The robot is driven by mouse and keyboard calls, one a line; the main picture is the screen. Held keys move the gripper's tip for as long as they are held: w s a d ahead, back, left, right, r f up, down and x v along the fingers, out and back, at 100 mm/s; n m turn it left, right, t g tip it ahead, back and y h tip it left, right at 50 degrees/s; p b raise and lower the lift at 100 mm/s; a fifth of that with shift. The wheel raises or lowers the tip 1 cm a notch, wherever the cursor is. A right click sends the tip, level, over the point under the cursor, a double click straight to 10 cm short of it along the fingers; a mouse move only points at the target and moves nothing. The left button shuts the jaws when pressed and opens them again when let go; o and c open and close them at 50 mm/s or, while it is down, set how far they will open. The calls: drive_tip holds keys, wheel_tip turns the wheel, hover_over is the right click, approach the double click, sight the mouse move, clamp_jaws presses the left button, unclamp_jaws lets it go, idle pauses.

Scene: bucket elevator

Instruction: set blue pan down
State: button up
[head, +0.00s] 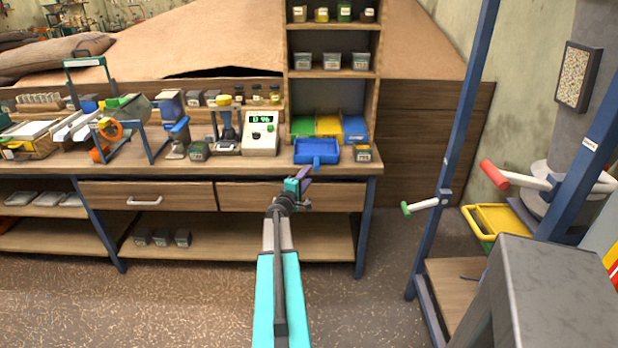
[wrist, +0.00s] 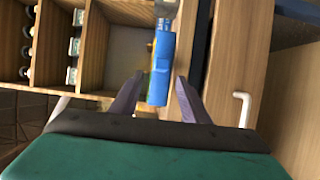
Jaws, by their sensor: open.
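The blue pan (head: 316,151) rests on the workbench top near its right front edge, with its short handle toward me. My gripper (head: 303,174) is just in front of the bench edge, below and slightly left of the pan. In the wrist view the blue pan (wrist: 160,68) shows nearly edge-on, its near end between or just beyond the two purple fingers of my gripper (wrist: 155,88). The fingers are open, with a gap on each side of the blue part. Whether a finger touches it, I cannot tell.
A small labelled jar (head: 362,154) stands right of the pan. Green, yellow and blue bins (head: 328,128) are behind it. A scale with a green display (head: 261,133) stands to the left. A blue-framed machine with a red-ended crank (head: 494,174) stands at the right.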

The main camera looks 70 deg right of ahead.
drive_tip(key=shift+a+b, duration=0.3)
drive_tip(key=shift+a, duration=1.1)
drive_tip(key=shift+w, duration=0.15)
